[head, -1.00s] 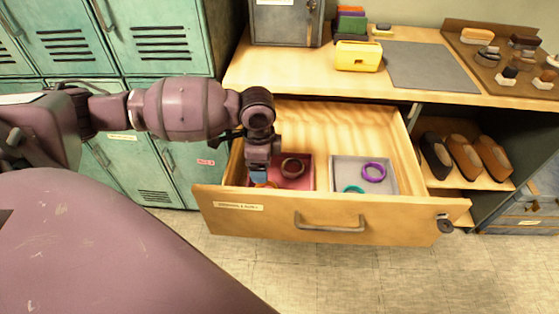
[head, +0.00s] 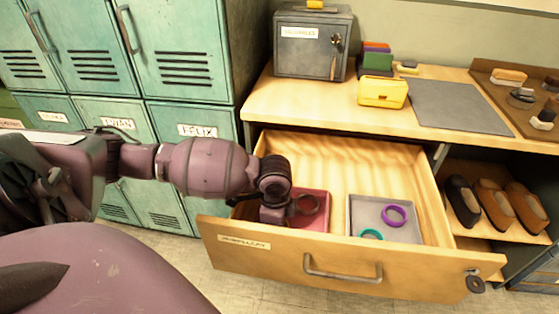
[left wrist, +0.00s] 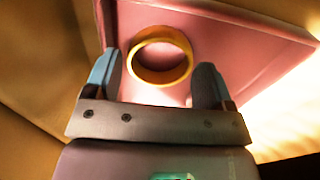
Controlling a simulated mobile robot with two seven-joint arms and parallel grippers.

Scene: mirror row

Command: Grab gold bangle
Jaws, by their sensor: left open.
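The gold bangle (left wrist: 160,78) lies in the pink-red tray (left wrist: 225,35) in the left wrist view. My left gripper (left wrist: 160,70) is open, one blue-tipped finger on each side of the bangle. I see no clear contact. In the head view my left gripper (head: 273,214) reaches down into the left part of the open drawer, over the red tray (head: 319,224). The wrist and drawer front hide the gold bangle there. My right gripper is not in view.
The drawer front (head: 345,274) stands close before the gripper. A grey tray (head: 400,234) to the right holds a purple bangle (head: 404,213) and a teal bangle (head: 371,232). The worktop (head: 300,98) overhangs the drawer's back. Green lockers (head: 185,60) stand at left.

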